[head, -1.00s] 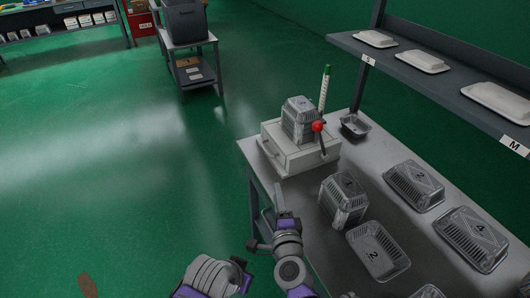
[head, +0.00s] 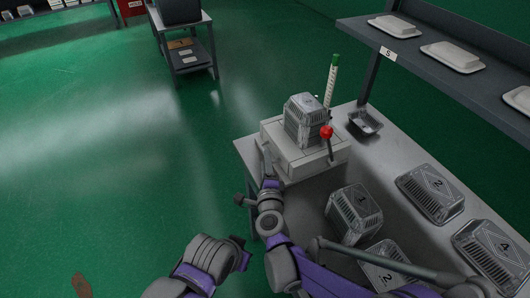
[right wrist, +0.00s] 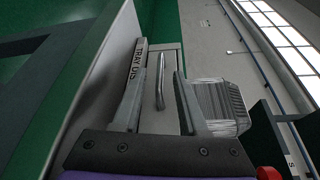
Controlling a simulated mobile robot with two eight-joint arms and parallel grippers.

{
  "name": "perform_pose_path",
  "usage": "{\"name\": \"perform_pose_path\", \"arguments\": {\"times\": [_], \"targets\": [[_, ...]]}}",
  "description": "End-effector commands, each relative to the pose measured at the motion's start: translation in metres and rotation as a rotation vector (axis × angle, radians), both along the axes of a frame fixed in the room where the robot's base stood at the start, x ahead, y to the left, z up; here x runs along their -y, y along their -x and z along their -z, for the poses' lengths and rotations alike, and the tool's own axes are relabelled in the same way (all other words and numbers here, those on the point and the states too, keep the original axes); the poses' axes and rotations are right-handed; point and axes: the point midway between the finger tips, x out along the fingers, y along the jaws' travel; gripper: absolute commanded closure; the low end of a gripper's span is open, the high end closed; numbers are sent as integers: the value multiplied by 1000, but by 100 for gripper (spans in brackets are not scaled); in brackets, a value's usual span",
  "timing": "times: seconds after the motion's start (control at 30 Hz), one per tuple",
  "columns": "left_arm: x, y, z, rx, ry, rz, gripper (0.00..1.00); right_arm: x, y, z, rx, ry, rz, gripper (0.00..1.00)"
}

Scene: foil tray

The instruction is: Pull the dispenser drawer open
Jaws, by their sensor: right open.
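The tray dispenser (head: 318,160) is a pale box on the near left corner of the grey bench, with a stack of foil trays (head: 304,117) on top. My right gripper (head: 267,160) is at its left-facing drawer front. In the right wrist view, its two fingers (right wrist: 160,62) are open. The metal bar handle (right wrist: 160,82) of the drawer lies between them, with a visible gap on each side. The drawer looks shut. A partly readable "TRAY DIS" label is on the front. My left arm shows at the bottom, but its gripper cannot be made out.
A red-knobbed lever (head: 326,132) and a green-topped gauge (head: 332,80) stand by the dispenser. Numbered foil trays (head: 430,195) and a small empty tray (head: 364,122) lie on the bench (head: 395,150). A shelf (head: 415,55) overhangs the back. Left of the bench is open green floor.

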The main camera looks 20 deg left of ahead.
Motion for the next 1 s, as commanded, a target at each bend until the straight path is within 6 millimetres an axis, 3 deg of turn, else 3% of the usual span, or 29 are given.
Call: {"name": "perform_pose_path", "arguments": {"times": [0.23, 0.6, 0.63, 0.87, 1.0], "targets": [[0, 0, -2, 1, 0, 0, 100, -15, -30, 3, 0, 1, 1, 58], [0, 0, -2, 1, 0, 0, 100, -18, -36, 4, 0, 0, 0, 58], [0, 0, -2, 1, 0, 0, 100, -18, -36, 4, 0, 0, 0, 60], [0, 0, -2, 1, 0, 0, 100, -18, -35, 3, 0, 0, 0, 100], [0, 0, -2, 1, 0, 0, 100, -18, -35, 3, 0, 0, 0, 100]]}}
